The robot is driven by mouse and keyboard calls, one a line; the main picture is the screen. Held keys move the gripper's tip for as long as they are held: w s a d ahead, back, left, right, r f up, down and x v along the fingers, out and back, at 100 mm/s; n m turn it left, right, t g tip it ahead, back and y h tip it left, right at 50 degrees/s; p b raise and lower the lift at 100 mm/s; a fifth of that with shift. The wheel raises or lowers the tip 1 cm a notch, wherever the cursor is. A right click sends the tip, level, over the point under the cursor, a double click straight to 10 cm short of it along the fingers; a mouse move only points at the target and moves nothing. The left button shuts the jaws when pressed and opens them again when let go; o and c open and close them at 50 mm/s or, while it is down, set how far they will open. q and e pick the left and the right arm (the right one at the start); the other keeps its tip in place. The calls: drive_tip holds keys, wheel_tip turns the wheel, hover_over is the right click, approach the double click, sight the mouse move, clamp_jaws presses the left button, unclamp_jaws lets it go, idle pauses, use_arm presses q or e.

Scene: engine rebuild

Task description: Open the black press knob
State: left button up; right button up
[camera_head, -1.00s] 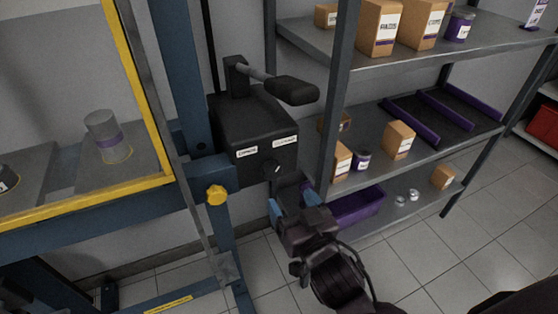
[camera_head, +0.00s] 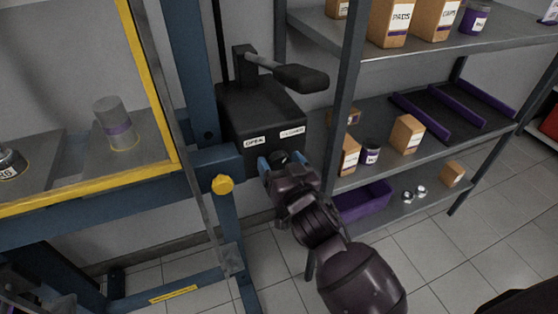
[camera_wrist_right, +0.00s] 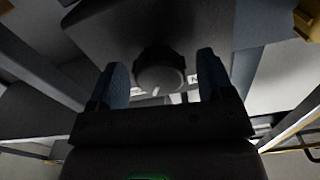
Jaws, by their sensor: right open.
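The black press knob (camera_head: 280,157) is on the front of the black press box (camera_head: 262,112), below its "OPEN" label (camera_head: 254,141) and "CLOSED" label (camera_head: 292,133). In the wrist view the round knob (camera_wrist_right: 160,72) shows a short white mark near its lower edge. My right gripper (camera_head: 281,162) is open in front of the knob. In the wrist view its blue fingers (camera_wrist_right: 163,70) stand on either side of the knob, with a visible gap on each side. Part of the knob is hidden by the gripper in the head view. My left gripper is not seen.
A lever with a black grip (camera_head: 300,77) sticks out above the box. A yellow knob (camera_head: 222,184) sits on the blue press frame (camera_head: 190,90) to the left. A grey shelf rack (camera_head: 345,110) with boxes and a purple bin (camera_head: 363,202) stands close on the right.

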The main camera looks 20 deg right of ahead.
drive_tip(key=shift+w, duration=0.4)
